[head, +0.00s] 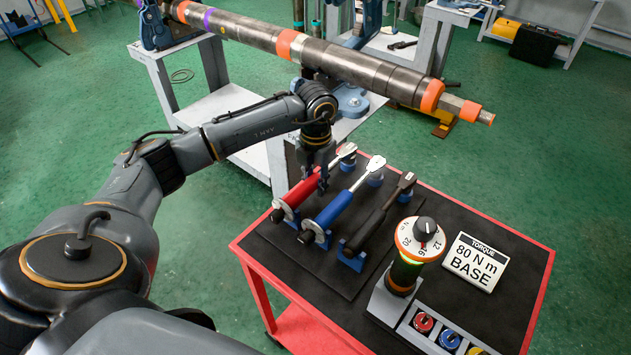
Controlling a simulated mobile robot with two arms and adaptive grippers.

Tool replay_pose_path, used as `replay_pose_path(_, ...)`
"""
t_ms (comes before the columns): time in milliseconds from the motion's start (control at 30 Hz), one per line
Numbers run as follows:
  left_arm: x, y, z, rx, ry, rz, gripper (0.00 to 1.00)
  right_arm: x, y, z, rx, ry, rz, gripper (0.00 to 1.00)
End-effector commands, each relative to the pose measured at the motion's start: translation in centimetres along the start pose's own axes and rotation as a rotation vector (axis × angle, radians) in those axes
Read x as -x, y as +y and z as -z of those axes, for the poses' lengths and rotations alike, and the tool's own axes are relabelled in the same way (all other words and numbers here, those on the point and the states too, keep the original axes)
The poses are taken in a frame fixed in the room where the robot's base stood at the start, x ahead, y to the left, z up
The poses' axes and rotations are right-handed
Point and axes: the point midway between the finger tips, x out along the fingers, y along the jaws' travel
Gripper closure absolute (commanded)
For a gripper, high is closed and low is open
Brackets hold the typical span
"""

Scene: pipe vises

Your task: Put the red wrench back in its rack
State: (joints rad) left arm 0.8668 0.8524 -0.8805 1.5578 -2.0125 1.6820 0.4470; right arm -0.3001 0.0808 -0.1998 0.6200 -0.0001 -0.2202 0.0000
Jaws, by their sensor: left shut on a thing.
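The red wrench (300,194) lies over the left-most place of the wrench rack (262,230), roughly parallel to the blue wrench (335,208). Its silver head points to the back right, by a blue holder. Its handle end is over another blue holder at the front left. I cannot tell whether it is fully seated in the holders. My left gripper (322,187) comes down from above and is shut on the red wrench near the middle of its shaft. The gripper hides part of that shaft. My right gripper is not in view.
A black wrench (377,215) lies right of the blue one. A dial device (418,240) and a sign reading 80 N m BASE (475,262) stand on the red cart (538,290). A long pipe (350,62) runs above, close behind my left wrist.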

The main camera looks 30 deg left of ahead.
Motion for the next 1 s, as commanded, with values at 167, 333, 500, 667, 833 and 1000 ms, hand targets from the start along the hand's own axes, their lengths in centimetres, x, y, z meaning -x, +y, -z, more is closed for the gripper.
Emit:
replay_pose_path(167, -0.3, -0.1, 0.1, -0.001, 0.004, 0.000, 1.00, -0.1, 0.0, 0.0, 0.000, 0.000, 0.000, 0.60)
replay_pose_path(333, -0.3, -0.1, 0.1, -0.001, 0.005, 0.000, 0.62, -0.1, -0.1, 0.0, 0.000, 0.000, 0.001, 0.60)
replay_pose_path(500, -0.3, -0.1, 0.1, -0.001, 0.004, 0.000, 0.48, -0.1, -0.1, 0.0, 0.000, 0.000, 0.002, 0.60)
replay_pose_path(667, -0.3, -0.1, 0.2, -0.001, 0.006, 0.000, 0.48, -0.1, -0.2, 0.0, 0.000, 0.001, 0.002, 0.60)
replay_pose_path(833, 0.7, 0.0, 0.0, -0.001, 0.001, 0.000, 0.48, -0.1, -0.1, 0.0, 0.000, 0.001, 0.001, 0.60)
replay_pose_path(1000, 3.9, -0.1, -0.1, -0.002, -0.002, 0.000, 0.48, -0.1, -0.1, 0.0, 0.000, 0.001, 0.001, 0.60)
